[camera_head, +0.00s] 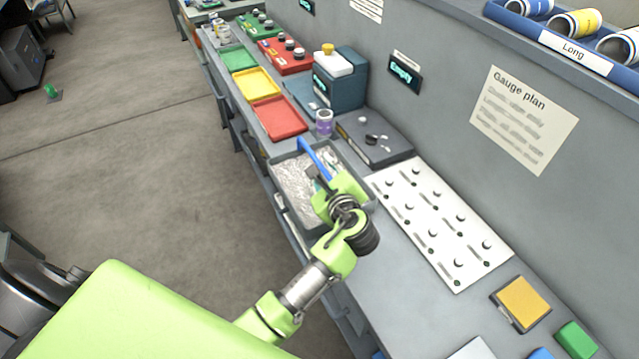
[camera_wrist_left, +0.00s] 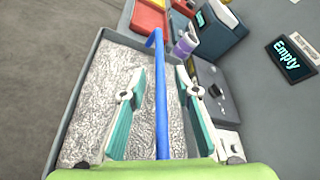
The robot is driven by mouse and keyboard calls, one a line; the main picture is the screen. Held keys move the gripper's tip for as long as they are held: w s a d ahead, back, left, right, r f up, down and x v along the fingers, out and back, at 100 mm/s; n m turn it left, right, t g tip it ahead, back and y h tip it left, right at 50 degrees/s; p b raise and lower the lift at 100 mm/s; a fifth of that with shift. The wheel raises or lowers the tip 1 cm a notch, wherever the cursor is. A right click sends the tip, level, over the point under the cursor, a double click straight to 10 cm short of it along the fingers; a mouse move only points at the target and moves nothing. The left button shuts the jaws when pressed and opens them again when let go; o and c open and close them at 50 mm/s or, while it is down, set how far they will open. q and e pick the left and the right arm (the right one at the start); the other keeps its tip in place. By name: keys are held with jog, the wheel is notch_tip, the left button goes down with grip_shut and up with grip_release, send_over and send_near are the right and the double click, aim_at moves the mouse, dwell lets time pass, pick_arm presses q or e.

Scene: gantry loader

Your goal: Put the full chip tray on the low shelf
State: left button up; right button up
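The chip tray (camera_head: 286,202) is a grey open bin heaped with silvery metal chips, on the grey bench in the head view. A blue bar (camera_head: 313,155), apparently its handle, runs across it. The tray (camera_wrist_left: 74,100) and the blue bar (camera_wrist_left: 160,95) fill the middle of the left wrist view. My left gripper (camera_head: 322,173) is over the tray. Its two teal fingers (camera_wrist_left: 160,75) stand apart on either side of the bar, with gaps visible. My right gripper is not in view. I cannot make out a low shelf.
Red (camera_head: 279,118), yellow (camera_head: 256,84) and green (camera_head: 238,58) trays line the bench beyond. A purple-and-white cup (camera_head: 324,122) and a dark flat box (camera_head: 375,138) stand close to the tray. A white pegged board (camera_head: 440,222) lies nearer. Floor left of the bench is open.

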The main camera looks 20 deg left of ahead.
pick_arm(q)
jog(key=shift+w+a+f, duration=0.15)
jog(key=shift+w+a, duration=0.1)
jog(key=shift+w, duration=0.05)
jog(key=shift+d, duration=0.1)
grip_shut()
jog(key=shift+w+r, duration=0.1)
jog(key=shift+r, duration=0.15)
